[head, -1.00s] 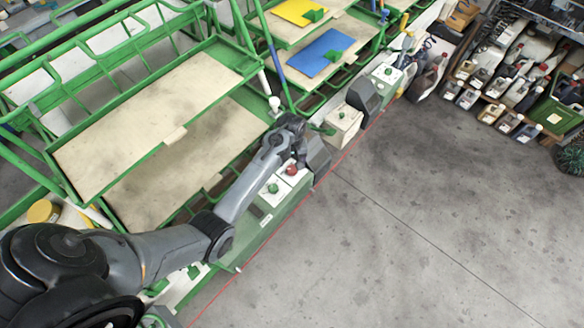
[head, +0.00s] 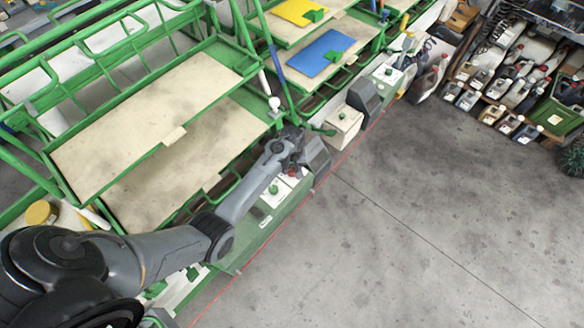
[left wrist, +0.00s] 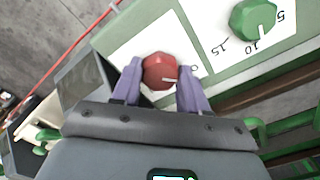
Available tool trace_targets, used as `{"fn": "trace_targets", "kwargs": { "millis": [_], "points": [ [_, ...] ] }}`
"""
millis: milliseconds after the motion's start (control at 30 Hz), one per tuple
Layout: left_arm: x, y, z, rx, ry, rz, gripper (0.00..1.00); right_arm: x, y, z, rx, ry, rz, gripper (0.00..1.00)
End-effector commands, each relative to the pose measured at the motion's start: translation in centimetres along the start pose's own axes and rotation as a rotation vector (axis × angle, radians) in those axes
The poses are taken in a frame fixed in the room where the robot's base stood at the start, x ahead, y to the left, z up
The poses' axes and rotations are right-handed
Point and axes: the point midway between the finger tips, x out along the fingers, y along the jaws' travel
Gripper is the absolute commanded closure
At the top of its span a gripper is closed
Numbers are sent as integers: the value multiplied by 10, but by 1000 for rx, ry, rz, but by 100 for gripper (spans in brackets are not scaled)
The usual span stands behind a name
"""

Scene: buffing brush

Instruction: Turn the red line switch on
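The red line switch (left wrist: 160,72) is a red faceted knob on a white plate of a green panel, and its pale mark points right, near a "0". The purple fingers of my left gripper (left wrist: 160,76) stand on either side of the knob, with their tips close to it. They look slightly apart from it, but I cannot tell whether either touches. In the head view the red switch (head: 292,172) is mostly hidden by my left gripper (head: 294,165). My right gripper is not in view.
A green dial (left wrist: 253,19) with numbers sits beside the red switch; it also shows in the head view (head: 273,189). A dark grey box (head: 315,153) stands just past the gripper. Green-framed shelves (head: 150,130) rise on the left. Grey floor (head: 430,200) is clear on the right.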

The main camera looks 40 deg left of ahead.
Motion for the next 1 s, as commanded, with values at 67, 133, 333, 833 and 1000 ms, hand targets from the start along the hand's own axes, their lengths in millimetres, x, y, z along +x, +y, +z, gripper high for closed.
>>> {"fn": "trace_targets", "kwargs": {
  "millis": [67, 133, 333, 833, 1000],
  "points": [
    [0, 0, 0, 0, 0, 0, 72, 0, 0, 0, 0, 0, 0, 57],
    [0, 0, 0, 0, 0, -1, 83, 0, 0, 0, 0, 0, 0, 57],
    [-1, 0, 0, 8, -1, -1, 87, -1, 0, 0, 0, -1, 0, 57],
    [-5, 0, 0, 273, -1, -1, 87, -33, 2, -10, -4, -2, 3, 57],
    [-5, -1, -1, 434, -1, -2, 87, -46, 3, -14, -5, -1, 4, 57]
  ]
}}
